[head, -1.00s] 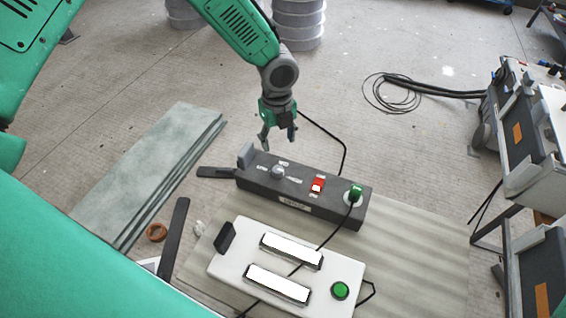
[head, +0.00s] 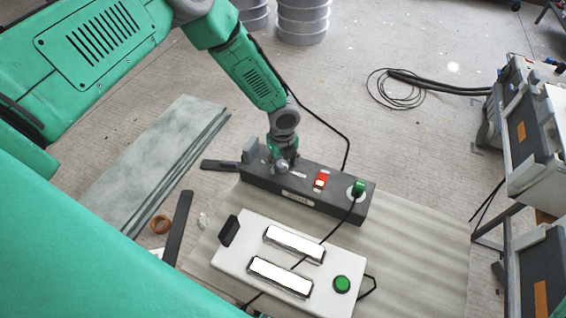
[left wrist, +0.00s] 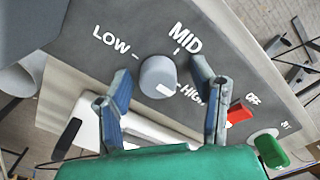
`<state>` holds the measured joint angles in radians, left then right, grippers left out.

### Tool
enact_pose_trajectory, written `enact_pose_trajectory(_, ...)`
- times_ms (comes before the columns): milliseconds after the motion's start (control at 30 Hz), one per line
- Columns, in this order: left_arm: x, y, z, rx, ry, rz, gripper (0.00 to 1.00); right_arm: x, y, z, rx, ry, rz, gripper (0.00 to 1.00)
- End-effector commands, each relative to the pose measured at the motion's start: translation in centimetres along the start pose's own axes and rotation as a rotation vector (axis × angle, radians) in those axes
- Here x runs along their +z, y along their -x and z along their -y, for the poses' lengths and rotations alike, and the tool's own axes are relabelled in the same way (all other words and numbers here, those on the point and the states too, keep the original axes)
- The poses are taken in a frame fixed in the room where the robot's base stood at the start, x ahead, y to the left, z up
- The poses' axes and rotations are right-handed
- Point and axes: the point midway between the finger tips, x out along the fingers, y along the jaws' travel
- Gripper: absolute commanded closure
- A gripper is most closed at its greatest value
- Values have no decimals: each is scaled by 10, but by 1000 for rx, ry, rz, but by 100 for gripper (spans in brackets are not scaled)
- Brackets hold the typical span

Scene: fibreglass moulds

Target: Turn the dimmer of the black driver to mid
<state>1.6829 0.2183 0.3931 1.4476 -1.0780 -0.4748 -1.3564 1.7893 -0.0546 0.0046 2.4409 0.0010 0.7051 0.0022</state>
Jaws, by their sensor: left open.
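The black driver (head: 335,208) is a long dark box lying on the pale board. Its grey round dimmer knob (left wrist: 158,76) sits among the labels LOW, MID and HIGH in the left wrist view. The white mark on the knob points toward HIGH. My left gripper (head: 282,160) is over the knob in the head view. In the left wrist view its blue-grey fingers (left wrist: 161,70) are open, one on each side of the knob, with visible gaps. I cannot tell how far the tips are above the driver's face. My right gripper is not in view.
A red switch (head: 320,179) and a green plug (head: 359,187) with a black cable sit on the driver's right part. A white panel (head: 231,262) with two bright strips and a green button lies in front. Grey-green sheets (head: 150,160) lie at left.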

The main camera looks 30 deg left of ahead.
Motion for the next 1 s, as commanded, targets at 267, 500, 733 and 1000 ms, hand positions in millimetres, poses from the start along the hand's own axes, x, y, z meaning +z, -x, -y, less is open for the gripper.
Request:
enact_pose_trajectory(267, 0, 0, 0, 0, 0, 0, 98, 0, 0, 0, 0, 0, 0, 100)
enact_pose_trajectory(500, 0, 0, 0, 0, 17, 1, 98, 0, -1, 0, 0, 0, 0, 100)
enact_pose_trajectory(733, 1, 0, 1, -1, 111, 2, 98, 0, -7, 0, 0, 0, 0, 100)
enact_pose_trajectory(1000, 0, -1, 1, -1, 334, 2, 98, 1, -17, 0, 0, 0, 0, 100)
